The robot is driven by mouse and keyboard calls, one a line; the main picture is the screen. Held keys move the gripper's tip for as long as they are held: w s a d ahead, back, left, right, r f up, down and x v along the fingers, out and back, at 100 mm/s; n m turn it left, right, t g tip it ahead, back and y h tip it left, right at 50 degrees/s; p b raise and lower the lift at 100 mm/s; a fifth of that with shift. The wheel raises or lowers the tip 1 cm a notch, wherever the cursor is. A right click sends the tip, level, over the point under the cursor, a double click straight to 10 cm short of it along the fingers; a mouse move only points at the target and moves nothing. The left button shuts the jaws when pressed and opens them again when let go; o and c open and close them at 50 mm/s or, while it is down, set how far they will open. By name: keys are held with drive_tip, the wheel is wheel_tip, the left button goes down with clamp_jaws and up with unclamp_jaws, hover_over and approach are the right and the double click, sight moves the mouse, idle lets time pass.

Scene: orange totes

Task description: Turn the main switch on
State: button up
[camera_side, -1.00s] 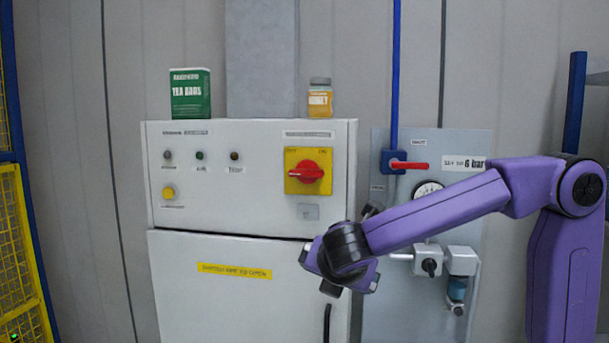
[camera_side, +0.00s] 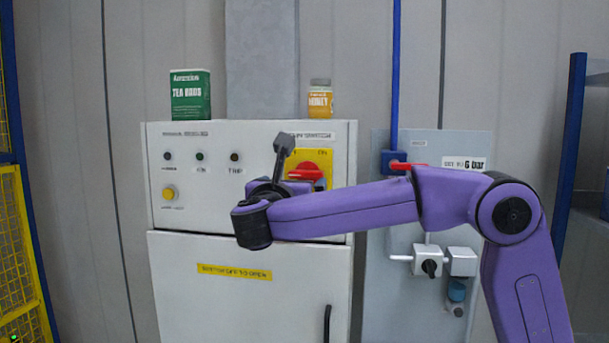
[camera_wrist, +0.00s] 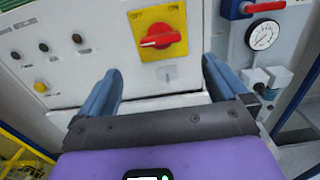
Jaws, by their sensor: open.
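The main switch is a red rotary handle (camera_side: 306,171) on a yellow plate (camera_side: 325,156), on the upper right of the white cabinet front. In the side view my arm and gripper hide the plate's lower left part. My gripper (camera_side: 284,145) is in front of the panel beside the switch's left edge. In the wrist view its two blue-grey fingers (camera_wrist: 160,80) are spread with nothing between them, and the switch appears beyond their tips, apart from them.
The white cabinet (camera_side: 210,255) carries small lamps (camera_side: 200,156) and a yellow button (camera_side: 169,192). A tea box (camera_side: 190,95) and a honey jar (camera_side: 320,98) stand on top. A red valve lever (camera_side: 408,166) and pressure gauge (camera_wrist: 262,35) are to the right.

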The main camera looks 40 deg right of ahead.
sight(305, 173)
drive_tip(key=x, duration=1.2)
drive_tip(key=shift+w+d, duration=0.2)
drive_tip(key=shift+d, duration=0.1)
drive_tip(key=c, duration=0.9)
